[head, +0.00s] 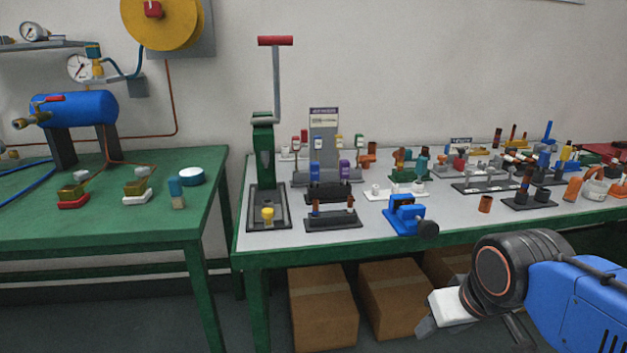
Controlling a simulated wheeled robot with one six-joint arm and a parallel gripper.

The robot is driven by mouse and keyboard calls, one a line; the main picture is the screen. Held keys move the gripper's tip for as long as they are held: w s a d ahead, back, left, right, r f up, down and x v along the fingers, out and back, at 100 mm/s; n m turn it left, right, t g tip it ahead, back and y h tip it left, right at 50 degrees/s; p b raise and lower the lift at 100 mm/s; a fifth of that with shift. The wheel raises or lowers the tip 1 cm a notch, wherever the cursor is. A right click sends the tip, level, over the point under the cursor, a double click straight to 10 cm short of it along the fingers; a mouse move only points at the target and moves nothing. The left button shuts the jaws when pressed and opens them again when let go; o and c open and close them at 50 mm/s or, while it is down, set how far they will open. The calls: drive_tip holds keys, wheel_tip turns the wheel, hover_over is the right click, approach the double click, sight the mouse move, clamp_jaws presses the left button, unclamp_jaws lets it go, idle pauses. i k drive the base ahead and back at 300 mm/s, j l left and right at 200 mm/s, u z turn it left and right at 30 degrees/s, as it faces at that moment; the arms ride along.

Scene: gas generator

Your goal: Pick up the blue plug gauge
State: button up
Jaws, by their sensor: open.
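I cannot tell for sure which item is the blue plug gauge. Candidates on the grey-topped bench are a small upright blue piece (315,168) in a dark holder, an upright blue piece (543,174) at the right, and a taller blue piece (547,133) at the back right. All are small in the head view. My gripper (440,318) is at the lower right, in front of the bench and below its top. It is open, apart from all the bench items. Its fingers are only partly visible.
A green arbor press (264,165) with a red handle stands at the bench's left. A blue vise (404,214) sits at the front edge. Several small fixtures crowd the bench (370,234). Cardboard boxes (322,310) are underneath. A green table (100,225) stands left.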

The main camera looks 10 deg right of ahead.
sight(314, 166)
drive_tip(key=j+z, duration=0.45)
drive_tip(key=j, duration=0.2)
drive_tip(key=j+z, duration=0.5)
drive_tip(key=j, duration=0.2)
